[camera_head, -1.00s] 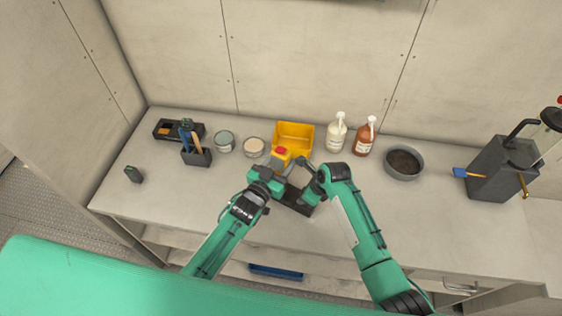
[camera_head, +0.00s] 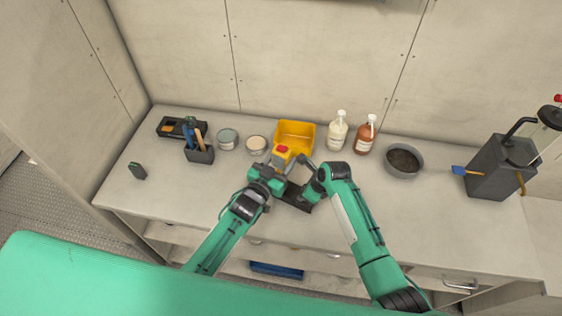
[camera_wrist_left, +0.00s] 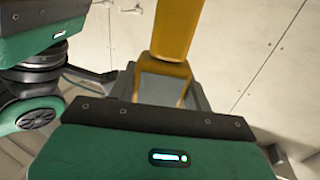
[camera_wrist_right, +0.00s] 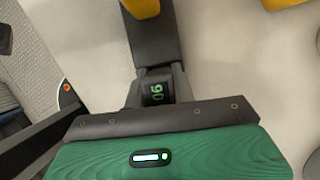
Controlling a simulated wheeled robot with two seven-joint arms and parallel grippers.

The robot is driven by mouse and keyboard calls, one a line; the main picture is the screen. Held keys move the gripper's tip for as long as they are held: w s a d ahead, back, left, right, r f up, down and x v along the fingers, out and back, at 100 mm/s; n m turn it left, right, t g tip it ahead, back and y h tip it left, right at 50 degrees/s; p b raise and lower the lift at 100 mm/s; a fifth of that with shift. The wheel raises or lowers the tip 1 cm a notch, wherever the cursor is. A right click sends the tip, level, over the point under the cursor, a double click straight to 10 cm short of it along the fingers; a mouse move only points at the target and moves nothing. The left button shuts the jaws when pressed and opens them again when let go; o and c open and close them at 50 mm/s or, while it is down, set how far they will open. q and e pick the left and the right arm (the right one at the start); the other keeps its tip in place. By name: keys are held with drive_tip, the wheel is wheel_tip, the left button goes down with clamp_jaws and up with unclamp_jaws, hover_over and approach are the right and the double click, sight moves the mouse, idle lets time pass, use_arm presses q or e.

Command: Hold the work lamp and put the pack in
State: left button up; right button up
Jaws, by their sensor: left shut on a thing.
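The yellow work lamp (camera_head: 282,158), with a red top part, is held upright above the bench. My left gripper (camera_head: 276,175) is shut on it. In the left wrist view the lamp's yellow part (camera_wrist_left: 176,35) rises from between the grey fingers. A dark pack with green digits (camera_wrist_right: 157,93) sits between the fingers of my right gripper (camera_wrist_right: 158,88), which looks shut on it. In the head view my right gripper (camera_head: 303,192) is close beside the lamp, at its lower right. The fingers and arms hide where pack and lamp meet.
A yellow bin (camera_head: 296,134) stands just behind the lamp. Cans (camera_head: 228,139), a tool holder (camera_head: 199,155) and a small dark block with green (camera_head: 137,170) are left. Bottles (camera_head: 337,132), a grey bowl (camera_head: 404,160) and a grey tank (camera_head: 497,168) are right. The front right bench is clear.

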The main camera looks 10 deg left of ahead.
use_arm(q)
drive_tip(key=shift+w+d, duration=0.1)
drive_tip(key=shift+d, duration=0.2)
use_arm(e)
drive_tip(key=shift+s+d+f, duration=0.2)
drive_tip(key=shift+s+f, duration=0.1)
drive_tip(key=shift+f, duration=0.25)
drive_tip(key=shift+s+d+f, duration=0.2)
drive_tip(key=shift+s+f, duration=0.05)
drive_tip(key=shift+f, duration=0.25)
use_arm(q)
drive_tip(key=shift+w+a+f, duration=0.2)
drive_tip(key=shift+w+f, duration=0.3)
drive_tip(key=shift+w, duration=0.25)
use_arm(e)
drive_tip(key=shift+o, duration=0.9)
drive_tip(key=r, duration=0.2)
drive_tip(key=d+r, duration=0.1)
drive_tip(key=shift+w+r, duration=0.15)
drive_tip(key=shift+w, duration=0.1)
use_arm(q)
drive_tip(key=shift+s, duration=0.35)
use_arm(e)
drive_tip(key=a+v, duration=0.1)
drive_tip(key=v, duration=0.9)
drive_tip(key=shift+r, duration=0.3)
use_arm(q)
drive_tip(key=shift+f, duration=0.1)
